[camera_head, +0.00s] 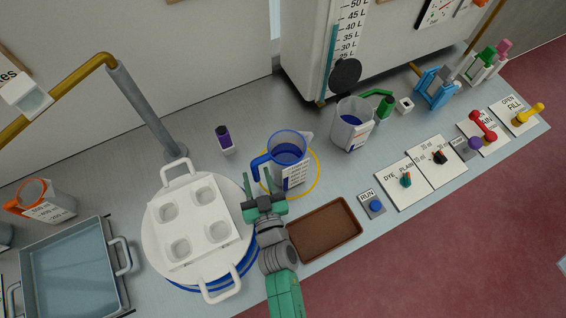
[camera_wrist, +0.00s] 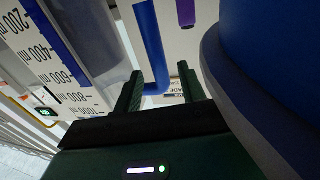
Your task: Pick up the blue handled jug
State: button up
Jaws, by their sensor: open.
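The blue handled jug (camera_head: 288,143) stands upright inside a yellow ring on the bench, its handle (camera_head: 259,164) toward the left. In the wrist view the jug's scaled wall (camera_wrist: 50,60) fills the left side, and the blue handle (camera_wrist: 150,45) hangs down in the middle. My gripper (camera_head: 260,176) is open at the handle side of the jug. In the wrist view its two fingers (camera_wrist: 160,78) lie on either side of the handle's lower end, with gaps visible. How deep the handle sits between them is hard to tell.
A white lidded drum with blue bands (camera_head: 156,240) stands close left of my gripper; its blue side (camera_wrist: 280,50) crowds the wrist view's right. A brown tray (camera_head: 325,229) lies in front right.

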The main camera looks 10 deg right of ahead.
aim_at(255, 171)
jog(key=w, duration=0.3)
jog(key=shift+w+a, duration=0.1)
jog(key=shift+w, duration=0.1)
grip_shut()
jog(key=shift+r, duration=0.15)
jog(key=shift+r, duration=0.1)
